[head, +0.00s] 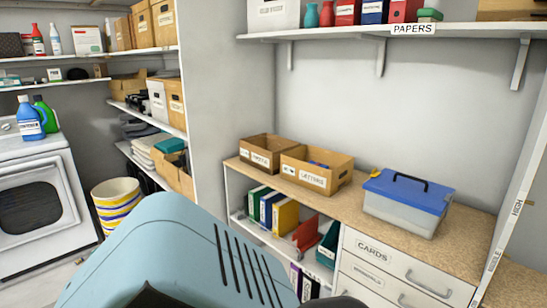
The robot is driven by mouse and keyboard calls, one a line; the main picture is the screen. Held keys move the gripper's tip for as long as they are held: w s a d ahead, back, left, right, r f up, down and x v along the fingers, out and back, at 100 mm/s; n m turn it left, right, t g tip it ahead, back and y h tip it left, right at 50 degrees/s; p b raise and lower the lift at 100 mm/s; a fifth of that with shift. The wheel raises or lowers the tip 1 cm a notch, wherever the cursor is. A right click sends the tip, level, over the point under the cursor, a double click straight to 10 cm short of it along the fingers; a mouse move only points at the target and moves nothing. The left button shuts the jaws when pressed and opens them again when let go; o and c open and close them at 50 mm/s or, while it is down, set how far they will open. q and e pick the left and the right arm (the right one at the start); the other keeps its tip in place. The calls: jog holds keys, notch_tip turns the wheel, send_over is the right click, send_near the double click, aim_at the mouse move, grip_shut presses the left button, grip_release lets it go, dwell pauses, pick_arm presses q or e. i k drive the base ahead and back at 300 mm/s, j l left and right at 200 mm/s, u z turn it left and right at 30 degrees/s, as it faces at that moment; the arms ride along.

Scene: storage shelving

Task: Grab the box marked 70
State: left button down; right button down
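I cannot read a 70 on any box from here. Two open cardboard boxes stand on the counter: one with a hard-to-read label (265,152), and one labelled LETTERS (317,170). A clear bin with a blue lid (407,203) stands to their right. Closed cardboard boxes sit on the upper left shelf (163,22), their marks too small to read. A white labelled box (272,15) is on the top right shelf, cut by the frame edge. Neither of my grippers is in view.
A white drawer unit labelled CARDS (385,262) is under the counter (345,205), beside binders (270,208). A washer (40,195) and a striped basket (117,200) stand at left. A light blue part of my body hides the bottom centre.

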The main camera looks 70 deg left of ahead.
aim_at(262, 152)
jog(key=u, duration=2.45)
jog(key=i+z, duration=0.25)
jog(key=i, duration=0.25)
jog(key=i+j+z, duration=0.1)
jog(key=i+z, duration=0.2)
jog(key=i, duration=0.15)
jog(key=i+j+z, duration=0.25)
jog(key=i, duration=0.25)
